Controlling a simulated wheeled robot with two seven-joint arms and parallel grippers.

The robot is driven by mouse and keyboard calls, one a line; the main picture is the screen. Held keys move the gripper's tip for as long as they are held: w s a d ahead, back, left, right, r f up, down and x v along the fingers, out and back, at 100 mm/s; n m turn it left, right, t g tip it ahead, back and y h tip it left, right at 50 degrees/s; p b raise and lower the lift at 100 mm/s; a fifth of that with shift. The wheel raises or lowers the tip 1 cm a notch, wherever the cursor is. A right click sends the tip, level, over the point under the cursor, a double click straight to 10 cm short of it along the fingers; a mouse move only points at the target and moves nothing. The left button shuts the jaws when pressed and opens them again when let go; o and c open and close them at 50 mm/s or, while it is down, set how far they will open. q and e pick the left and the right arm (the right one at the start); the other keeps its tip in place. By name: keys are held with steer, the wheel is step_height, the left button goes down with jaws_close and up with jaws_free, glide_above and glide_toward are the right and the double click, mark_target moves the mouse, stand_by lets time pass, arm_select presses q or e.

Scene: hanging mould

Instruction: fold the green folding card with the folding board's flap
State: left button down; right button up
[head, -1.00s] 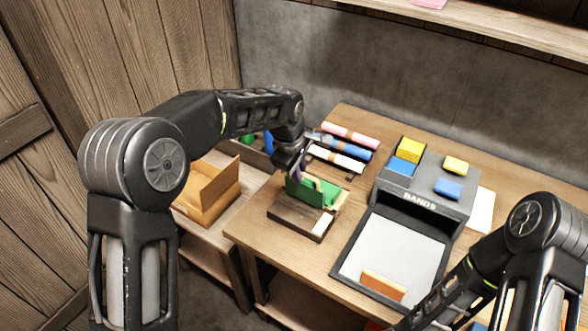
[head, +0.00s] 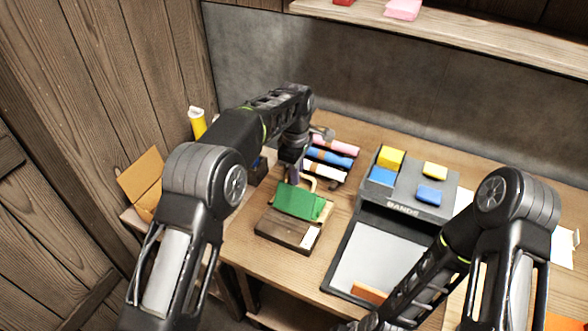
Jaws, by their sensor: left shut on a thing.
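The green folding card (head: 300,201) lies on the folding board (head: 282,231), a dark wooden block near the left front of the table. The card's visible half slopes up at the back of the board. A light tan loop of the board's flap (head: 311,183) shows just behind the card; the rest of the flap is mostly hidden. My left gripper (head: 294,174) reaches down behind the card and is shut on the flap. Its fingertips are partly hidden. My right arm crosses the lower right, and its gripper is out of the picture.
Rolls in pink, blue and white (head: 328,158) lie close behind the left gripper. A grey bin marked BANDS (head: 404,209) with yellow and blue blocks stands right of the board, with a grey tray (head: 378,258) before it. An open cardboard box (head: 142,178) is at left.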

arm_select(q)
steer(key=shift+w+f+g+p, duration=0.1)
steer(key=shift+w+g+p, duration=0.2)
stand_by(0.4)
